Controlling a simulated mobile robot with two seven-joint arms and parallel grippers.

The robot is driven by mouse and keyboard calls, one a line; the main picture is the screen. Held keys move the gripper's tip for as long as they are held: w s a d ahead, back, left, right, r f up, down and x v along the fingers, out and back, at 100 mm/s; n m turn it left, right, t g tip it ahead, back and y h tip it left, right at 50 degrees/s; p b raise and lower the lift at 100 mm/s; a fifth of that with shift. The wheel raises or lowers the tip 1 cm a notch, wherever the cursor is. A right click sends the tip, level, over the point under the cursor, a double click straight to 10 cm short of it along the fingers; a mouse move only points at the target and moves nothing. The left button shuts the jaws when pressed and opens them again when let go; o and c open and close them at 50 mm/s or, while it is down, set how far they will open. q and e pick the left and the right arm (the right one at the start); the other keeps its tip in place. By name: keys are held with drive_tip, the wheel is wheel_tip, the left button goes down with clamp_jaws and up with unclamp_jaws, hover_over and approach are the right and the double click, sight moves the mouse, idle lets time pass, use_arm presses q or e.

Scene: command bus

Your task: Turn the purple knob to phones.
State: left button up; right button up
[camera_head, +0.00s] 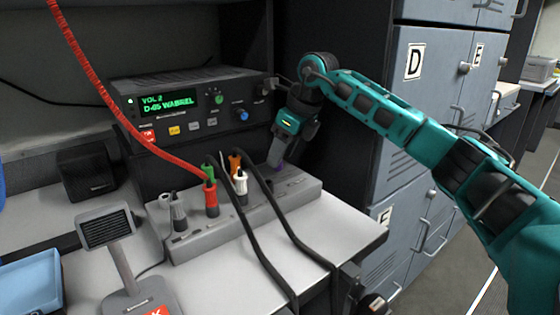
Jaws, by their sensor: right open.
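The purple knob (281,167) is near the right end of the grey patch panel (225,215) on the desk. Only a small purple patch of it shows, as my right gripper covers most of it. My right gripper (276,163) points down over the knob, with its fingertips at the knob. It is open; I cannot tell whether the fingers touch the knob. The knob's setting and any "phones" label are hidden or too small to read. My left gripper is not in view.
A black radio (190,130) with a lit green display, a green knob (218,97) and a blue knob (241,115) stands behind the panel. Coloured plugs and a red cable (95,85) rise left of my gripper. Black cables (265,240) cross the desk. Grey-blue lockers (425,75) stand right.

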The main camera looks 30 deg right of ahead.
drive_tip(key=shift+x, duration=0.75)
drive_tip(key=shift+c, duration=0.4)
clamp_jaws()
